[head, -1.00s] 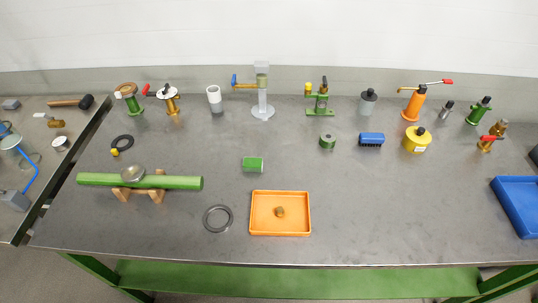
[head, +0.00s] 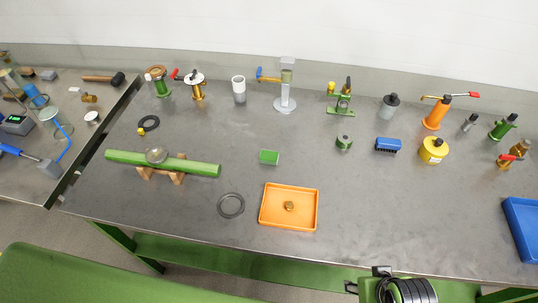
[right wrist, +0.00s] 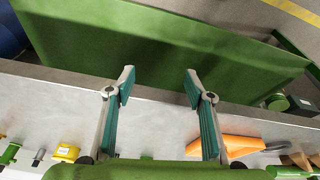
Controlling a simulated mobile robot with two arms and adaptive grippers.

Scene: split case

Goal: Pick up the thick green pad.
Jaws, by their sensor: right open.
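The thick green pad (head: 269,157) is a small bright green block lying on the grey table, behind the orange tray and left of the small dark green round part. No gripper touches it. I cannot make it out in the right wrist view. My right gripper (right wrist: 158,88) is open and empty in the right wrist view, its two teal-lined fingers apart over the table's edge. My left gripper is in neither current view.
An orange tray (head: 271,222) with a small brass part and a grey ring (head: 231,205) lie in front of the pad. A green bar (head: 200,167) rests on wooden supports to the left.

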